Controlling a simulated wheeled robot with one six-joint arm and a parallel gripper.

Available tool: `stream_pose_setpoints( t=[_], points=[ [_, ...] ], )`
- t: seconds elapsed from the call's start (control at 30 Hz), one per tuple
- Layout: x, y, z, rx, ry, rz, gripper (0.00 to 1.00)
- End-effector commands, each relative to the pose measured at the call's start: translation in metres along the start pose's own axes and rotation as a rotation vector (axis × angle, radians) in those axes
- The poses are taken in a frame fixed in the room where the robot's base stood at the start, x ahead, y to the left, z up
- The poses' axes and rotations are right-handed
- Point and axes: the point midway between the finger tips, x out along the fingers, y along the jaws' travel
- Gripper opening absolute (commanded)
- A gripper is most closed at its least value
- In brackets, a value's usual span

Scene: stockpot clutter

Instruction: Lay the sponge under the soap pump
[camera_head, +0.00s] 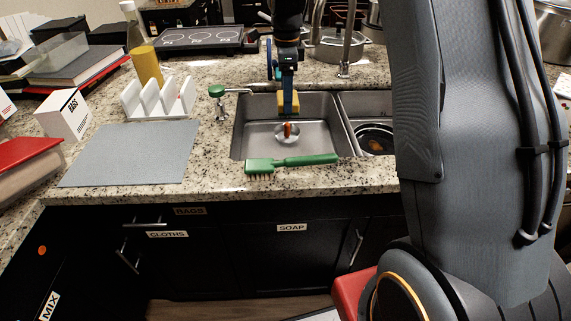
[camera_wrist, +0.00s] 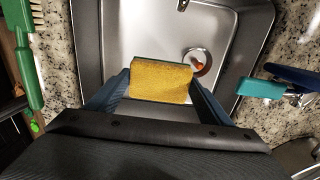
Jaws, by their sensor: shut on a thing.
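My gripper (camera_head: 289,92) is shut on the yellow sponge (camera_head: 293,103) and holds it over the left sink basin. In the wrist view the sponge (camera_wrist: 161,82) sits between the two fingers (camera_wrist: 160,90), with the basin floor behind it. The soap pump (camera_head: 217,92) has a green head and a metal spout. It stands on the counter just left of the sink, apart from my gripper. A teal-green head with metal parts, seemingly the pump (camera_wrist: 262,88), shows at the right in the wrist view.
A green brush (camera_head: 290,163) lies along the sink's front edge. The basin (camera_head: 262,140) has a drain with something orange in it. A white rack (camera_head: 160,100) and a grey mat (camera_head: 130,153) lie left of the pump. The faucet (camera_head: 346,50) stands behind the sink.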

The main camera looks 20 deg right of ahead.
Motion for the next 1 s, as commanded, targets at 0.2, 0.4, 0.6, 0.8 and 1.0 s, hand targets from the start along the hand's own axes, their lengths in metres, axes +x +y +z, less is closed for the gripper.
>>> stream_pose_setpoints(
  t=[0.2,0.4,0.6,0.8,1.0],
  points=[
    [0.086,-0.003,0.002,-0.002,0.001,0.005,0.52],
    [0.115,-0.001,0.002,-0.002,0.001,0.004,0.52],
    [0.149,-0.001,0.002,-0.002,0.001,0.004,0.52],
    [0.166,-0.002,0.002,-0.002,0.0,0.002,0.52],
    [0.188,0.0,0.001,-0.002,0.001,0.005,0.52]
  ],
)
